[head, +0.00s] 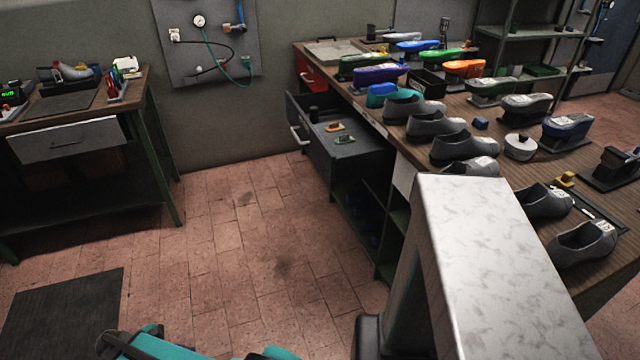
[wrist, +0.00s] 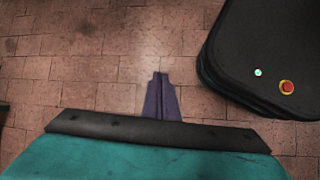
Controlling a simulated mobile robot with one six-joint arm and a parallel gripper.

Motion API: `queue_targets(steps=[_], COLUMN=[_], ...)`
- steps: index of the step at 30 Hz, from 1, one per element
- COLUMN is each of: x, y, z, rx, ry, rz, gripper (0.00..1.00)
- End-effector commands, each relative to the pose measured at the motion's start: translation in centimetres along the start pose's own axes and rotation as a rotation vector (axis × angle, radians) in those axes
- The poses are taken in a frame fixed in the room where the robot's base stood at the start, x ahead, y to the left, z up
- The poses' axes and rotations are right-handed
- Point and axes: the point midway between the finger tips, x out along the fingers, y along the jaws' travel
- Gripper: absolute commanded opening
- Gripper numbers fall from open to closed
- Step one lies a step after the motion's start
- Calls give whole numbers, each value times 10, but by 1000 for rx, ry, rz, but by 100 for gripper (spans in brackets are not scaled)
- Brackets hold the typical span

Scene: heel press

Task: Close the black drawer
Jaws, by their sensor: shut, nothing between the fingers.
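The black drawer (head: 354,155) stands pulled out from the left side of the long workbench in the head view. Its bar handle (head: 296,136) is on the end facing left. An orange item (head: 334,127), a green item (head: 345,139) and a dark cylinder (head: 314,113) show in the drawer. My gripper (wrist: 160,75) is shut and empty in the wrist view, with bare floor tiles beyond its fingertips. It is apart from the drawer, which does not show in the wrist view.
The long workbench (head: 395,146) carries several shoes and lasts. A red drawer (head: 312,75) is at its far end. A side table (head: 138,88) with a pale drawer stands at left. Tiled floor (head: 240,230) between them is clear, apart from a dark mat (head: 65,315).

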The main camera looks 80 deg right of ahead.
Motion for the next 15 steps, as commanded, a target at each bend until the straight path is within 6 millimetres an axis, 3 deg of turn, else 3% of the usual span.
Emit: queue_targets(steps=[1,8,15], x=[10,29,47], y=[25,130,231], z=[-2,35,99], rx=[-4,-56,-101], ry=[-17,-133,-293], rz=[20,112,170], gripper=[0,0,0])
